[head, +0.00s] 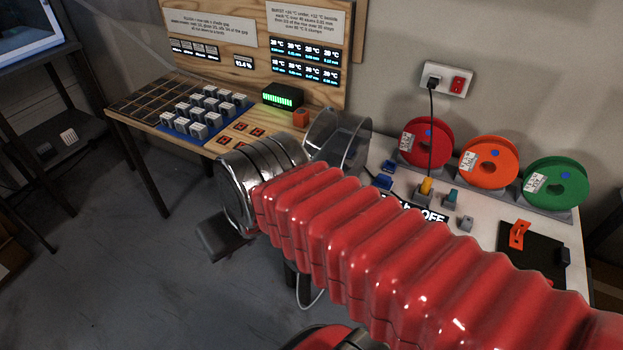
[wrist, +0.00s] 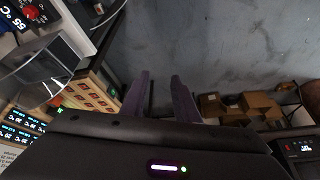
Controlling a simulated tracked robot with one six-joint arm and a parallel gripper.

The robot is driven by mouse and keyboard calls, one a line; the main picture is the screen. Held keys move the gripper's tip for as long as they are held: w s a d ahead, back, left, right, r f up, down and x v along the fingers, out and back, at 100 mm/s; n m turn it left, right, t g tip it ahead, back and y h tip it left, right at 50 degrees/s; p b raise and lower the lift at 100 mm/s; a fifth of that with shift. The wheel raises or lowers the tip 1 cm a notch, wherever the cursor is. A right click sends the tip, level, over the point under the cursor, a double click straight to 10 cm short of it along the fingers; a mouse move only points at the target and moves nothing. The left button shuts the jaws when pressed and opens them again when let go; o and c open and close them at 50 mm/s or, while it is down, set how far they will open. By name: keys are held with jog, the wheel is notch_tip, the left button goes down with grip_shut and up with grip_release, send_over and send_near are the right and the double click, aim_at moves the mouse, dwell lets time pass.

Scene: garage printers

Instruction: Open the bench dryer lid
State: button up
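A clear, curved shell (head: 352,145), which looks like the bench dryer's lid, rises behind my wrist at the left end of the white bench. My arm hides its lower part and most of the dryer body, so I cannot tell how far the lid is open. Clear curved edges (wrist: 45,75) also show at the left of the wrist view, near a display reading 55 °C (wrist: 12,18). My gripper (wrist: 160,75) has two dark purple fingers apart, with only floor visible between them. In the head view my gripper (head: 222,240) is a dark shape over the floor, left of the bench, apart from the shell.
Red (head: 427,142), orange (head: 482,162) and green spools (head: 556,183) stand along the back of the white bench (head: 485,245). A wooden bench (head: 137,109) with grey blocks and displays stands at the left. Cardboard boxes (wrist: 240,105) show in the wrist view. Open floor lies front left.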

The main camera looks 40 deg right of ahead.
jog(key=w+d+f+m+y, duration=0.55)
jog(key=f+m+y, duration=0.25)
jog(key=f+m, duration=0.25)
jog(key=s+d+f+m+t+h, duration=0.1)
jog(key=d+m+t+h, duration=0.3)
jog(key=d, duration=0.9)
jog(key=s+d+f+m+t+h, duration=0.2)
jog(key=d+m+t, duration=0.4)
jog(key=d+m, duration=0.3)
jog(key=d+f+h, duration=0.1)
jog(key=d+h, duration=0.1)
jog(key=d, duration=0.2)
jog(key=shift+w, duration=0.15)
jog(key=shift+x, duration=6.85)
jog(key=shift+r, duration=0.15)
jog(key=shift+c, duration=0.4)
